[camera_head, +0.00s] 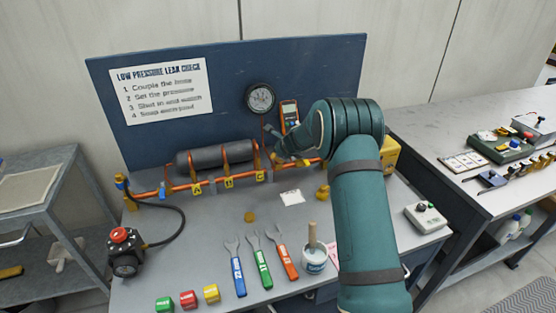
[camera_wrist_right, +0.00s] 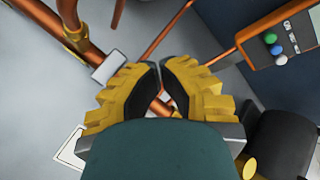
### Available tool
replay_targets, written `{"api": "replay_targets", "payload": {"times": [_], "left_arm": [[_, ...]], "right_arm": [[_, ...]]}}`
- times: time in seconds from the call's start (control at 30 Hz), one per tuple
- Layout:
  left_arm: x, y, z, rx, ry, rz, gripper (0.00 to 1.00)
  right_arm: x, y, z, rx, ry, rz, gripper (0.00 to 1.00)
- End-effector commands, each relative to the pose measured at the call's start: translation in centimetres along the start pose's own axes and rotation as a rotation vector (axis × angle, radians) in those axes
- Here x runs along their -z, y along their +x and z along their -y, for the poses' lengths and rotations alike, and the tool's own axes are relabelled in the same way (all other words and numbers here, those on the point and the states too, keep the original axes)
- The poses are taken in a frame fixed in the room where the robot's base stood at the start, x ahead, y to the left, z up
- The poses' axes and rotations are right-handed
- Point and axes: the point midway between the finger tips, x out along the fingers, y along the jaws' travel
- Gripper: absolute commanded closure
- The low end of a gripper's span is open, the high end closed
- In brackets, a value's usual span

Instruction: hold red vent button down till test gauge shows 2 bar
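The round black test gauge (camera_head: 260,98) is mounted on the blue back panel; its needle is too small to read. My right gripper (camera_head: 272,132) is just below the gauge, in front of the panel, with the teal arm coming in from the right. In the right wrist view its yellow fingers (camera_wrist_right: 161,80) with black pads are drawn together, with no object visible between the tips. Orange pipework shows behind and below them. I cannot make out a red vent button; the gripper and arm hide part of the rig. My left gripper is out of view.
An orange handheld meter (camera_head: 289,114) is close beside my right gripper, and also shows in the wrist view (camera_wrist_right: 285,45). A grey cylinder (camera_head: 215,155) lies along the orange pipes.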

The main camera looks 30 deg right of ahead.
Motion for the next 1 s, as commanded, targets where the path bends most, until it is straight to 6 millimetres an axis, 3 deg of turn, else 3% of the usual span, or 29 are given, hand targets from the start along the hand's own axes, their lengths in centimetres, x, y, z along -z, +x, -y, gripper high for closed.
{"api": "replay_targets", "payload": {"times": [0.73, 1.0], "left_arm": [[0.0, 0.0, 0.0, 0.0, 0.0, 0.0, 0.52], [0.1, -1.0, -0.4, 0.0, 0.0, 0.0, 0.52]], "right_arm": [[0.1, 0.1, -0.1, -0.003, 0.0, -0.002, 1.0], [-0.6, -0.8, 0.5, -0.003, 0.0, -0.001, 1.0]]}}
